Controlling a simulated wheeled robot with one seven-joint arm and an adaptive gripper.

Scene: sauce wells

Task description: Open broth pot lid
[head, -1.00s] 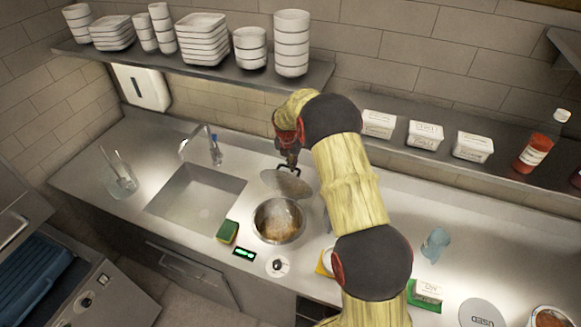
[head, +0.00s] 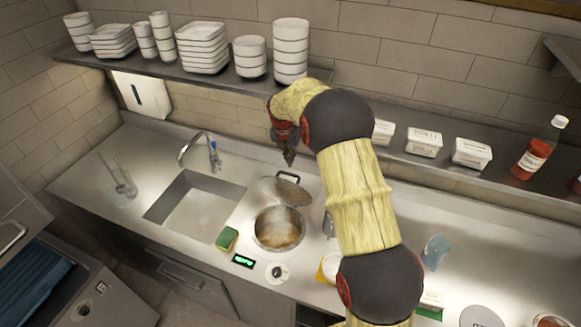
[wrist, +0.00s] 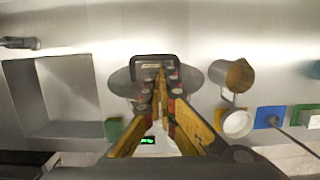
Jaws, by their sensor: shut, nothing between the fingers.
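The broth pot (head: 279,229) is set in the counter, and its opening shows brownish broth inside. Its round metal lid (head: 293,191) stands tilted up at the far side of the pot, with its dark handle (head: 287,177) at the top. In the wrist view the lid (wrist: 121,82) and handle (wrist: 140,60) show behind my fingers. My gripper (head: 289,160) is shut and empty, above the handle and apart from it in the head view. In the wrist view my fingers (wrist: 161,72) hide most of the pot.
A sink (head: 195,203) with a faucet lies left of the pot. A green and yellow sponge (head: 227,238), a lit green display (head: 243,261) and a knob (head: 277,273) sit in front. A shelf (head: 200,78) with stacked bowls hangs above. A metal jug (wrist: 232,75) stands right of the pot.

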